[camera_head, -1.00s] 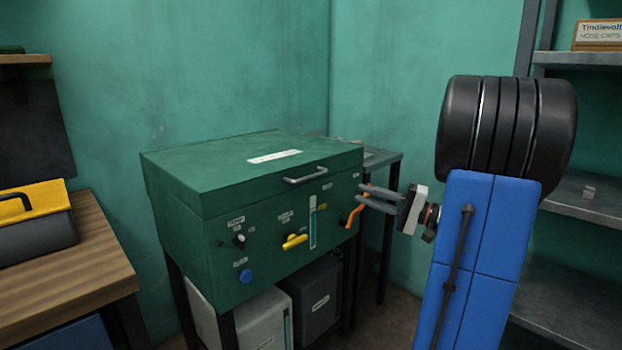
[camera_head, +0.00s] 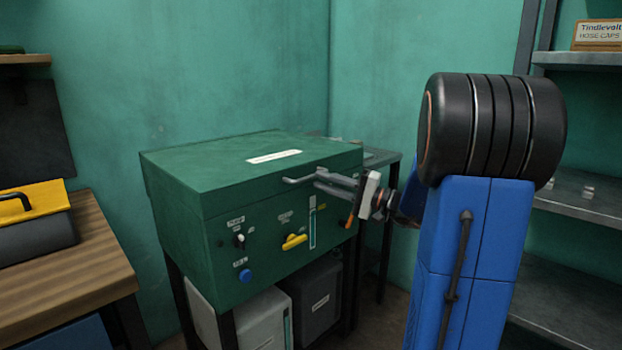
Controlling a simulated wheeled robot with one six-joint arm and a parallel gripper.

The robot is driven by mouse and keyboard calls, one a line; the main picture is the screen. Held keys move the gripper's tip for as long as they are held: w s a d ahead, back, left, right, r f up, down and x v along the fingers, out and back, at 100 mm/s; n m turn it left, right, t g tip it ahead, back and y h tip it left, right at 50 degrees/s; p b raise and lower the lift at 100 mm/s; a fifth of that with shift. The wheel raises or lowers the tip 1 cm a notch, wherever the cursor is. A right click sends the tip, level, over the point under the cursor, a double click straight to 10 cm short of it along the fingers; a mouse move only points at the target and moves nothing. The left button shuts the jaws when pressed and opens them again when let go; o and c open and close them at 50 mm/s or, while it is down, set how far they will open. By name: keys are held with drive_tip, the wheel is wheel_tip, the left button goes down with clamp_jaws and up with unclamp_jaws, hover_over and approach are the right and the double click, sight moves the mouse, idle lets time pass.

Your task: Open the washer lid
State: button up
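The green washer (camera_head: 270,225) stands on dark legs in the middle of the view. Its lid (camera_head: 215,170) is down, with a white label on top. A grey bar handle (camera_head: 298,180) sits on the lid's front edge. My gripper (camera_head: 317,179) is at the right end of this handle, with its two fingers apart and pointing left. The fingertips overlap the handle's right end in the picture. I cannot tell whether they touch it or straddle it.
The washer front has a yellow lever (camera_head: 294,242), a blue button (camera_head: 245,275) and an orange lever (camera_head: 350,219) just below my gripper. A wooden bench (camera_head: 85,260) with a yellow toolbox (camera_head: 38,200) is at left. Grey shelves (camera_head: 580,205) are at right.

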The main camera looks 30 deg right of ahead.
sight(311, 177)
drive_tip(key=shift+x, duration=2.35)
drive_tip(key=shift+f, duration=0.1)
clamp_jaws()
